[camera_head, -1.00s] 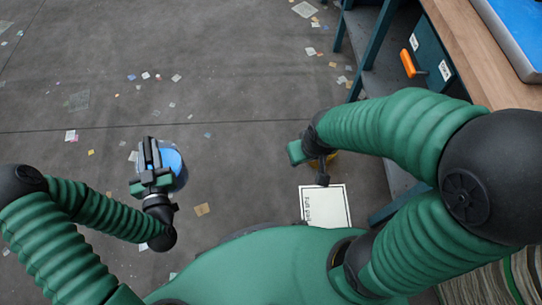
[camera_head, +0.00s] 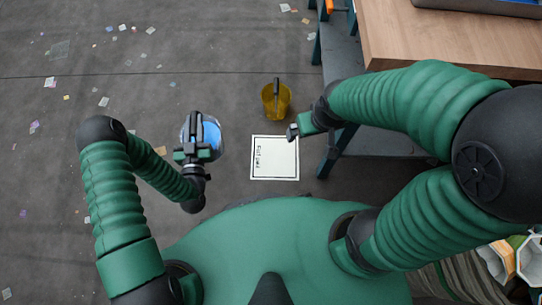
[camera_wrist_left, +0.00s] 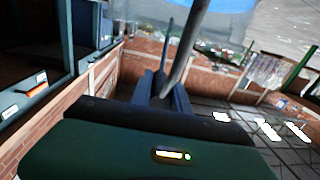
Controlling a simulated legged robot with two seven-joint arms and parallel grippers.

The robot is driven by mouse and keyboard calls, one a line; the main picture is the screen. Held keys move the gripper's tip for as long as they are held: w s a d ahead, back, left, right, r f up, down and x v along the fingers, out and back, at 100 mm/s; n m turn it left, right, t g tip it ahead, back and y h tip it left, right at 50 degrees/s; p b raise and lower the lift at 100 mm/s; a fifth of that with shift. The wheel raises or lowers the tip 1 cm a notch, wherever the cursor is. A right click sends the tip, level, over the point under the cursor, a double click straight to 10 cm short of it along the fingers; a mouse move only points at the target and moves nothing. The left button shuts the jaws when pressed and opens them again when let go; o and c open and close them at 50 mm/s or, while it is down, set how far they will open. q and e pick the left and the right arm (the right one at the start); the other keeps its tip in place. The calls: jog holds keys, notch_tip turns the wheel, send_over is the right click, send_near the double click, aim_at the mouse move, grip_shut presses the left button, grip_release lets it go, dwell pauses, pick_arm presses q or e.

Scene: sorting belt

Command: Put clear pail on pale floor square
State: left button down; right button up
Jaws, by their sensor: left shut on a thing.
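The clear pail (camera_head: 211,135), with blue inside it, hangs at my left gripper (camera_head: 193,150). The left gripper is shut on its handle; in the left wrist view the fingers (camera_wrist_left: 165,92) close around a thin grey bar, with blue (camera_wrist_left: 215,4) at the top edge. The pale floor square (camera_head: 285,170), white with a black border line and small lettering, lies bare to the right of the pail. My right gripper (camera_head: 293,132) is just above the square's upper right corner in the head view and holds nothing visible; its jaws are too small to judge.
A yellow pail (camera_head: 276,104) with a dark handle stands on the floor just beyond the square. A wooden-topped bench (camera_head: 430,45) with dark green legs stands at the right. The grey floor (camera_head: 120,60) is open to the left, with scattered paper scraps.

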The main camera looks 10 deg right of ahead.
pick_arm(q)
jog(key=s+d+f+m+g+h+b, duration=0.15)
jog(key=s+d+f+m+h, duration=0.3)
jog(key=f, duration=0.45)
jog(key=s+d+f+m+g+h, duration=0.1)
jog(key=s+d+f+g+h, duration=0.15)
jog(key=s+d+f, duration=0.5)
jog(key=w+d+f+b, duration=0.3)
jog(key=w+d+b, duration=0.2)
jog(key=d, duration=0.2)
jog(key=w+d+f+h+b, duration=0.1)
jog(key=w+d+f+b, duration=0.2)
jog(key=w+d+b, duration=0.2)
jog(key=shift+w+d+f+b, duration=0.2)
jog(key=shift+d+b, duration=0.4)
jog(key=shift+d, duration=0.4)
jog(key=c, duration=1.6)
grip_release()
jog(key=shift+f, duration=0.15)
jog(key=o, duration=0.4)
jog(key=shift+c, duration=0.2)
